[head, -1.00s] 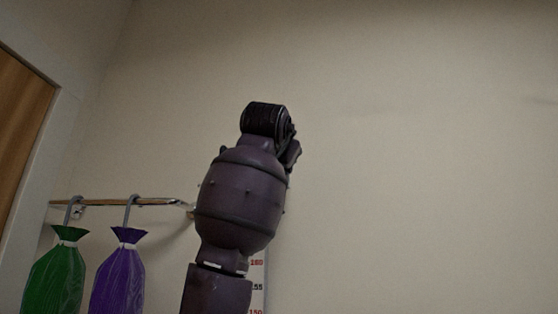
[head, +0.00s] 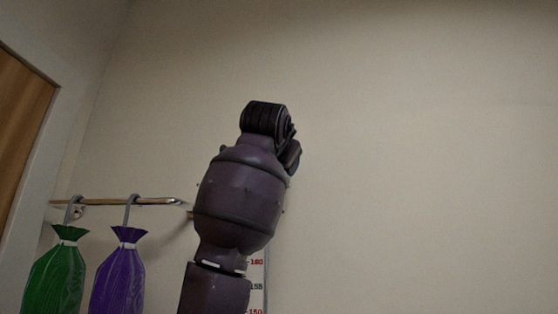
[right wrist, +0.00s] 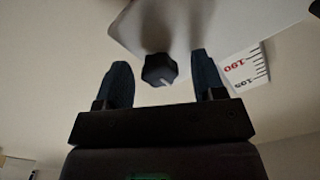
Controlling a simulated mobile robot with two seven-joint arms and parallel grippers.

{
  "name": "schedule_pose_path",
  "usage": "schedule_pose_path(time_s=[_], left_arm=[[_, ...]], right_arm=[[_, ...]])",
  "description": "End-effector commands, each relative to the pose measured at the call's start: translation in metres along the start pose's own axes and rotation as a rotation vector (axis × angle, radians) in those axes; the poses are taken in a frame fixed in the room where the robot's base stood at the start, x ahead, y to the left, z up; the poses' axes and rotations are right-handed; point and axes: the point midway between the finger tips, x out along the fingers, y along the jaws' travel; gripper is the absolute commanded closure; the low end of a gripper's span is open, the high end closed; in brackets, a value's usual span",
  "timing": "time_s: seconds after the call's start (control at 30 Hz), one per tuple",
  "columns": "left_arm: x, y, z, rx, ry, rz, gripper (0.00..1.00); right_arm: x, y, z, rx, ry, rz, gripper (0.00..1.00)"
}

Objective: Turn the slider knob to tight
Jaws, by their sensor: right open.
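The slider knob (right wrist: 159,68) is dark and faceted, with a small light mark, and shows in the right wrist view against a pale panel (right wrist: 215,22). My right gripper (right wrist: 160,60) is open, with one dark blue finger on each side of the knob. A gap shows between the knob and each finger in this view; the depth between them is hard to tell. In the head view my arm (head: 238,200) rises in the middle, and the knob and panel cannot be seen there. My left gripper is not in view.
A height scale (head: 256,287) is on the wall just right of my arm; it also shows beside the panel in the right wrist view (right wrist: 245,68). A rail (head: 120,202) with a green bag (head: 57,275) and a purple bag (head: 120,275) is at left. The wall at right is bare.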

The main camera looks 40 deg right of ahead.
Motion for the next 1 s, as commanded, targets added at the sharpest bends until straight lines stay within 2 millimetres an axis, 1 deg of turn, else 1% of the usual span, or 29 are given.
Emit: schedule_pose_path(time_s=[0.13, 0.23, 0.37, 0.5, 0.7, 0.83, 1.0], left_arm=[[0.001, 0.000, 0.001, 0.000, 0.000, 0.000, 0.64], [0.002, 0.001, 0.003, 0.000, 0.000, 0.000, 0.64], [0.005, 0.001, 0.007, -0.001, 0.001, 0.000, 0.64], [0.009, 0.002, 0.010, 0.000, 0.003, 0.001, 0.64], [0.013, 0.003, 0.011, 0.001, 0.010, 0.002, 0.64], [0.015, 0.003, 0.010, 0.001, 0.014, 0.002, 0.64], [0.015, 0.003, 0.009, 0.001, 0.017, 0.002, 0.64]], right_arm=[[-0.003, 0.000, 0.000, 0.000, 0.000, 0.000, 0.37], [-0.011, 0.000, 0.001, 0.000, 0.001, -0.001, 0.37], [-0.032, 0.001, 0.001, 0.001, 0.001, -0.003, 0.37], [-0.058, 0.001, 0.002, 0.001, 0.001, -0.003, 0.37], [-0.090, 0.000, 0.001, 0.001, 0.001, -0.002, 0.37], [-0.102, 0.000, 0.001, 0.000, -0.001, -0.001, 0.37], [-0.108, 0.000, 0.000, 0.000, 0.000, 0.000, 0.37]])
